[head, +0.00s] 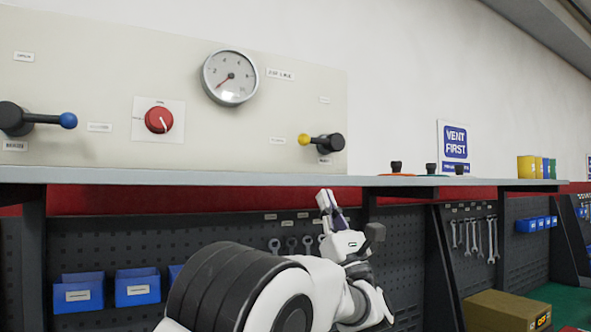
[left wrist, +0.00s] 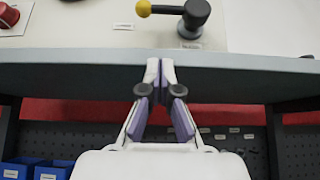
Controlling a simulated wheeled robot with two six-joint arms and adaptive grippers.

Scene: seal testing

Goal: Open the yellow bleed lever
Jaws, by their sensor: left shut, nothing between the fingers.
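The yellow bleed lever (head: 306,139) is a short dark lever with a yellow ball end, on the lower right of the pale panel. It points left from its dark hub. It also shows at the top of the left wrist view (left wrist: 164,9). My left gripper (head: 325,198) is shut and empty, just below the front of the shelf edge and under the lever. In the left wrist view its fingertips (left wrist: 160,68) meet in front of the shelf edge, apart from the lever. My right gripper is not in view.
The shelf edge (head: 180,176) runs across below the panel (head: 60,60). A blue-ended lever (head: 40,118), a red knob (head: 159,120) and a gauge (head: 230,77) are on the panel. Small black-topped items (head: 396,168) stand right of it. Blue bins and wrenches hang below.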

